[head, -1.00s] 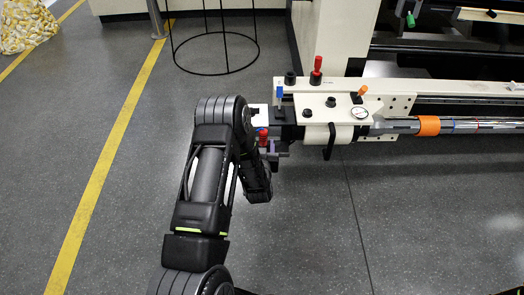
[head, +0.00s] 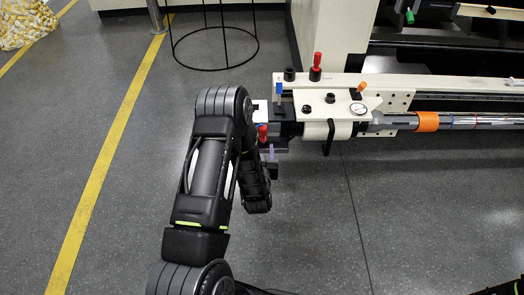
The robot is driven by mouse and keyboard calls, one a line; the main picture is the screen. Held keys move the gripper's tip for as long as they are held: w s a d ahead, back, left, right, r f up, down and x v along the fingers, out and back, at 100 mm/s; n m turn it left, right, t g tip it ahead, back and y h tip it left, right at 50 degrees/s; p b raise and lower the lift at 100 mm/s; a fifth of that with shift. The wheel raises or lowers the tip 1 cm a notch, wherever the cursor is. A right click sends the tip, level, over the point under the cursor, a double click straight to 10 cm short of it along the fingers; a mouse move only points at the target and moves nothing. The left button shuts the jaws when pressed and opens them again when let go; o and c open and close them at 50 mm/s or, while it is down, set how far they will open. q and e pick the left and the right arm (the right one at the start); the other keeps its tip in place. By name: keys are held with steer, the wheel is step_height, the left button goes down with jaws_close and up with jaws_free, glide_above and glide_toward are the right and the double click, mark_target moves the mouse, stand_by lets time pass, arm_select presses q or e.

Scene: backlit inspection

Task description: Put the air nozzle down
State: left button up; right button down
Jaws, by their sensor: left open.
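My left arm rises from the bottom, bends at the elbow and reaches down behind itself. My left gripper (head: 271,165) is small and dark, partly hidden by the arm, just below the left end of the cream machine head (head: 325,108). It is open. A small red and blue piece (head: 262,132) and a purplish piece (head: 271,152) show close to it; I cannot tell whether they touch it. I cannot make out for certain which piece is the air nozzle. My right gripper is not in view.
A steel shaft with an orange band (head: 428,121) runs right from the machine head. Red (head: 317,60), blue (head: 279,89) and orange (head: 361,87) levers stand on it. A black wire ring stand (head: 215,67) is behind. The grey floor in front is clear.

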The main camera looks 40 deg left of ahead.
arm_select(q)
steer(key=s+d+f+m+g+h, duration=0.1)
steer(key=s+d+f+g+h, duration=0.3)
steer(key=d, duration=0.7)
steer(key=s+d+f+m+g+h, duration=0.1)
steer(key=s+d+f+h, duration=0.5)
steer(key=d, duration=0.5)
steer(key=s+d+m+g+h, duration=0.2)
steer(key=s+d+g, duration=0.4)
steer(key=s+d, duration=0.7)
steer(key=s+m, duration=0.1)
steer(key=s, duration=0.2)
steer(key=shift+s+f+g+h, duration=0.3)
steer(key=shift+s+f, duration=0.05)
steer(key=shift+f, duration=0.05)
step_height(320, 180, up, 24)
steer(key=p, duration=2.3)
steer(key=shift+s+d+f+p, duration=0.15)
steer(key=shift+s+d+p, duration=0.05)
steer(key=shift+p, duration=0.15)
